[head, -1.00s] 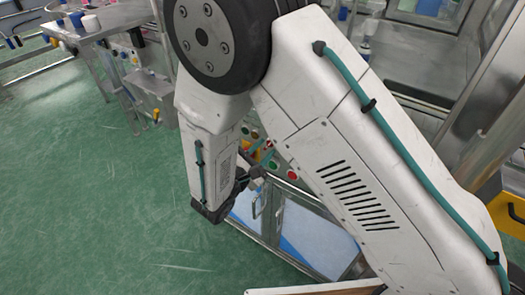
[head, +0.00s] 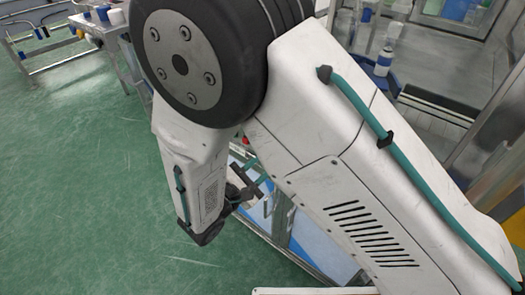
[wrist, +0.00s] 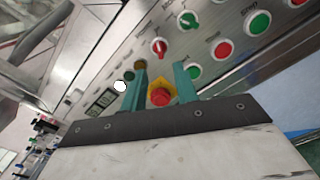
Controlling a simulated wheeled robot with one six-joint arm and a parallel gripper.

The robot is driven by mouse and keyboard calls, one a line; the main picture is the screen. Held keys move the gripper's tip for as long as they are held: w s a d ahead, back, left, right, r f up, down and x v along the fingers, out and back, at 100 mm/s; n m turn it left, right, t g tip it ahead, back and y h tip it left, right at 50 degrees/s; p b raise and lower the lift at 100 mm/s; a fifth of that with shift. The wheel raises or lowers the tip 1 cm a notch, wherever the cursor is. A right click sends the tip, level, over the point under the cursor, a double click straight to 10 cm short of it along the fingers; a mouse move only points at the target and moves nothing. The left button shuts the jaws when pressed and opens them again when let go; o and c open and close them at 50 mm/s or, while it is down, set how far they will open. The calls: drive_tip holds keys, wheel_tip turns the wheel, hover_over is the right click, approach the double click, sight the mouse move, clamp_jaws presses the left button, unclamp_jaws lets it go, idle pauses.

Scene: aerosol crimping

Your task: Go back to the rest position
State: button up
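My gripper (wrist: 161,78) shows in the wrist view with its two teal fingers apart and nothing held between them. Behind the gap is a red mushroom button on a yellow base (wrist: 160,94), on a metal control panel (wrist: 203,30). How far the fingers are from the panel is hard to tell. In the head view my arm is folded and fills the middle and right. Its gripper end (head: 245,188) is small and dark, beside the metal machine front, and its fingers are unclear there.
The panel carries red and green buttons (wrist: 258,22) and a red switch (wrist: 159,47). A metal table (head: 100,22) with cups stands at the upper left. A white bottle (head: 385,60) on a blue holder stands at the upper right. Green floor (head: 80,190) at left is clear.

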drive_tip(key=s+d+r+m+g+y, duration=0.5)
drive_tip(key=s+d+r+m, duration=0.5)
drive_tip(key=d, duration=0.4)
drive_tip(key=s+d+r+m+g+y, duration=0.6)
drive_tip(key=s+d+r+m, duration=0.4)
drive_tip(key=d+r+m, duration=0.2)
drive_tip(key=shift+s+d+r+g, duration=0.25)
drive_tip(key=shift+d+r+g, duration=0.1)
drive_tip(key=shift+d+g, duration=0.65)
drive_tip(key=shift+a, duration=0.1)
idle(0.6)
